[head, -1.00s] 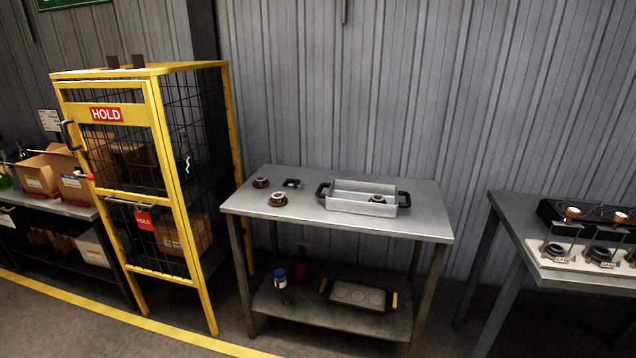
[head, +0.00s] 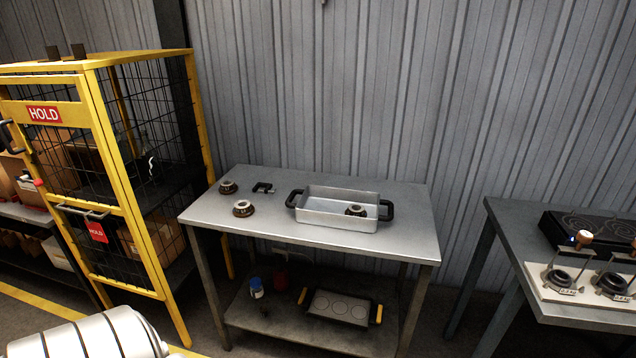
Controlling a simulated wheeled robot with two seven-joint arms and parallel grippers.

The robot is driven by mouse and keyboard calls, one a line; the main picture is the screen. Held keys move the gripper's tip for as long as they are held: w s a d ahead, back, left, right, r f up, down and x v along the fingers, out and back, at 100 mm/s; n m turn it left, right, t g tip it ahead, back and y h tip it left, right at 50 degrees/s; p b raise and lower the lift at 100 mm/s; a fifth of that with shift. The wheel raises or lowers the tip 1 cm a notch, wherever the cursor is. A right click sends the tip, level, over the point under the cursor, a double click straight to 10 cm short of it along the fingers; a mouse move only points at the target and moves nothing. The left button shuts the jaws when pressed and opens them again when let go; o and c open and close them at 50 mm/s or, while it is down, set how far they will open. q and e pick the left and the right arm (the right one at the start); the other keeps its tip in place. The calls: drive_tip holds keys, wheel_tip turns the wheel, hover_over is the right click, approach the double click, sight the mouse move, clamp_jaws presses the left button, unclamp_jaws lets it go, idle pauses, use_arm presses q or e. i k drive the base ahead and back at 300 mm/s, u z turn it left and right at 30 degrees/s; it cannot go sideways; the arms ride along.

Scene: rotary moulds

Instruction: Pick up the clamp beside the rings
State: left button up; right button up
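A small dark clamp (head: 263,187) lies on the grey metal table (head: 400,227), near its back left. One ring (head: 228,187) is to the left of the clamp and another ring (head: 243,208) is in front of it; both are dark with a pale centre. A third ring (head: 356,210) sits inside the metal tray (head: 335,222) with black handles, to the right of the clamp. The clamp is apart from the rings and the tray. Neither of my grippers is in view; only a pale, rounded part of mine shows at the bottom left.
A yellow mesh cage (head: 113,170) with a HOLD sign stands left of the table. A lower shelf holds a blue-capped bottle (head: 256,288) and a tray with round recesses (head: 340,306). Another table (head: 520,220) with stands is at the right. Floor shows between the tables.

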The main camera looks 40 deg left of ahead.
sight(268, 186)
drive_tip(key=z, duration=0.05)
drive_tip(key=i, duration=0.8)
drive_tip(key=u, duration=1)
drive_tip(key=i, duration=0.5)
drive_tip(key=u, duration=0.6)
